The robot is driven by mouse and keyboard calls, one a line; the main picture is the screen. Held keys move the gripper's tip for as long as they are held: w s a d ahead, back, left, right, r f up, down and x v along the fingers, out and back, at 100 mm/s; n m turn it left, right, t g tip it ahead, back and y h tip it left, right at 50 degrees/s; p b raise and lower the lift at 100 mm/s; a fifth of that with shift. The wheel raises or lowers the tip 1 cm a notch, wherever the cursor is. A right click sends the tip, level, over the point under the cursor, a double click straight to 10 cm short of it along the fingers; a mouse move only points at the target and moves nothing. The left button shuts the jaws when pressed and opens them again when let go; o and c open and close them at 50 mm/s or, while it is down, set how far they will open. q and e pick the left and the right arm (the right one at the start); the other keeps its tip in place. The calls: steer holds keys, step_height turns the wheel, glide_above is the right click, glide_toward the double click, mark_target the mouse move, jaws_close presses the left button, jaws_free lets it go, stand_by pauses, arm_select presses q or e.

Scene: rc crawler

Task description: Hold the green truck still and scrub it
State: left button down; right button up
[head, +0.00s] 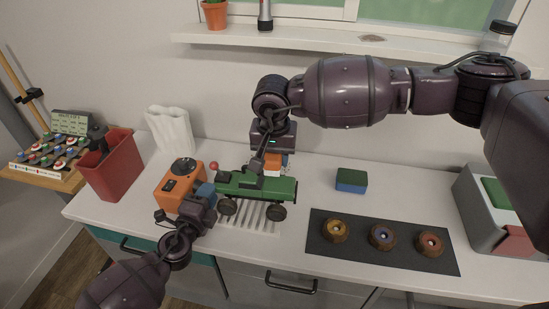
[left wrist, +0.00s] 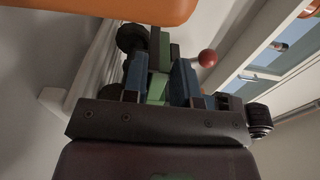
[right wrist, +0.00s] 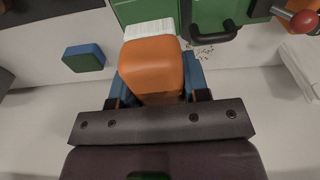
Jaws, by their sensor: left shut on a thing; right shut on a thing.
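The green truck (head: 255,187) stands on a white slatted rack (head: 250,218) on the counter, its black wheels toward the front. My left gripper (head: 210,194) is shut on the truck's left end; in the left wrist view a green part (left wrist: 157,86) shows between the blue fingers. My right gripper (head: 279,159) is shut on an orange-backed brush (head: 272,170), behind and above the truck. In the right wrist view the brush's orange back (right wrist: 152,68) sits between the fingers and its white bristles (right wrist: 150,29) point toward the truck. I cannot tell whether they touch it.
An orange box (head: 180,187) stands close to my left gripper. A green-and-blue sponge (head: 351,181) and a dark mat (head: 400,255) with three round knobs lie to the right. A grey bin (head: 485,215) stands far right.

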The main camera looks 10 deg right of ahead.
arm_select(q)
steer(key=c, duration=0.8)
jaws_free()
steer(key=shift+a, duration=0.1)
steer(key=v, duration=1.2)
